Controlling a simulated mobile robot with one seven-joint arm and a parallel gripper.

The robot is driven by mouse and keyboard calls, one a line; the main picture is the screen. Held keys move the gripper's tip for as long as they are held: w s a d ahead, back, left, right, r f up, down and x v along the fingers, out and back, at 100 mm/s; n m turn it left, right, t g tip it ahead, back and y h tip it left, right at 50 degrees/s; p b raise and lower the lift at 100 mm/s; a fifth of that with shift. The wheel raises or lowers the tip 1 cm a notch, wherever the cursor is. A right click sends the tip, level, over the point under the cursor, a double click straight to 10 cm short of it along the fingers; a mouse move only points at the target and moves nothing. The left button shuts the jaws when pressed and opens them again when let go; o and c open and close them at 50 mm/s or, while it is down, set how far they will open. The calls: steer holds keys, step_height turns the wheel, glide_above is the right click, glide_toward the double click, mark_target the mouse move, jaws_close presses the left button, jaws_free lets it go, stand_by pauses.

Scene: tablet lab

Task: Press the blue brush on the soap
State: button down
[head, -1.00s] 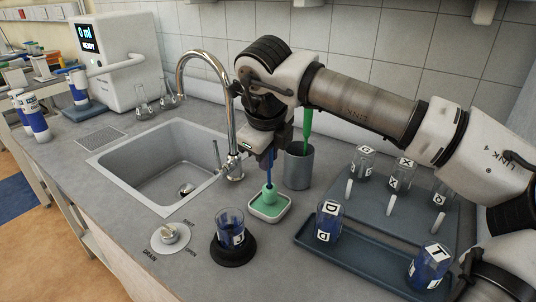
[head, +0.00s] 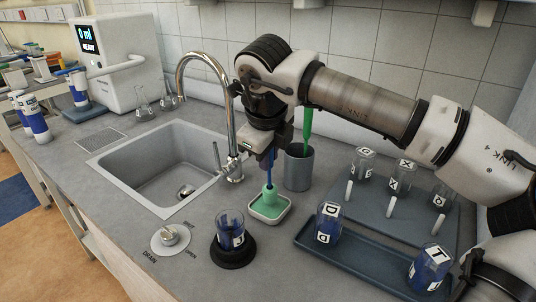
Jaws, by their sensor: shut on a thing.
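My gripper (head: 268,152) points down and is shut on the upper part of the blue brush (head: 269,172). The brush stands about upright over the soap dish (head: 286,208). Its lower end meets the green mass in that pale-rimmed dish, where the green soap (head: 264,209) lies. I cannot tell where the brush head ends and the soap begins. The fingertips are small and partly hidden by my wrist.
A grey cup (head: 299,170) with a green-handled tool (head: 308,130) stands just right of my gripper. The tap (head: 232,130) and sink (head: 150,170) are left. A beaker in a black holder (head: 232,252) is in front; a tray (head: 350,262) with labelled beakers is right.

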steer(key=shift+r+p, duration=1.75)
steer(key=shift+r, duration=1.55)
steer(key=shift+f, duration=0.1)
